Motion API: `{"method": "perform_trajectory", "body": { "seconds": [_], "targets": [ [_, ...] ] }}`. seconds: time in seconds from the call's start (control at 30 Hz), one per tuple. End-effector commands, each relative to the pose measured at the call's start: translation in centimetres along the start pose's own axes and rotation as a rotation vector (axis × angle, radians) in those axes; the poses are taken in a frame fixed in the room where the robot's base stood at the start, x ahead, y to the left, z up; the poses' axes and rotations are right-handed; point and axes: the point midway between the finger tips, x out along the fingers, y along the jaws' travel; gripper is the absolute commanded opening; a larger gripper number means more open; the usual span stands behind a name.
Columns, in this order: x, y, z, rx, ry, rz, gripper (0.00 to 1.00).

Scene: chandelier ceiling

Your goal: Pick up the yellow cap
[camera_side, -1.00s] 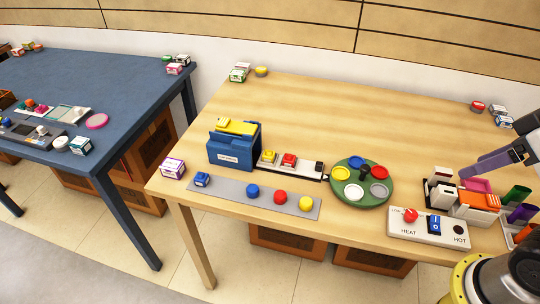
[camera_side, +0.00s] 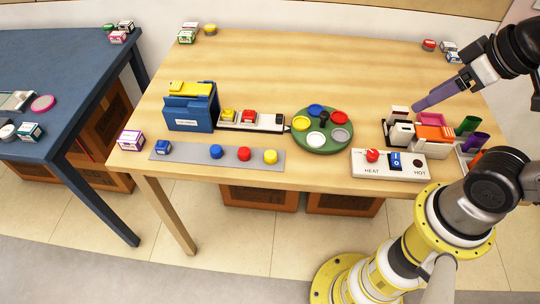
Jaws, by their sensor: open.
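A round yellow cap (camera_side: 270,157) sits at the right end of a flat grey strip (camera_side: 187,153) near the table's front edge. A red cap (camera_side: 244,154) and a blue cap (camera_side: 216,152) stand in a row to its left. My gripper (camera_side: 416,106) has purple fingers and points left, above the table's right side. It is well apart from the yellow cap, to its right and farther back. It is open, and I see nothing held in it. The gap between its fingers is hard to make out from this side.
A green turntable (camera_side: 323,143) with coloured discs stands behind and right of the cap. A white HEAT/HOT switch box (camera_side: 362,170) and a group of holders (camera_side: 434,133) lie farther right. A blue box (camera_side: 190,110) stands at left. The table's back middle is clear.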

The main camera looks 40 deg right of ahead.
Motion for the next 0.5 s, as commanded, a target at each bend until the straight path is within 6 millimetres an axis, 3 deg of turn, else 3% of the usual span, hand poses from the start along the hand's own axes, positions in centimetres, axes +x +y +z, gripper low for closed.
{"method": "perform_trajectory", "body": {
  "seconds": [0.37, 0.5],
  "targets": [
    [-0.01, 0.00, 0.00, -0.009, 0.000, 0.000, 0.76],
    [-0.05, 0.00, 0.02, -0.104, -0.002, 0.000, 0.76]
  ]
}}
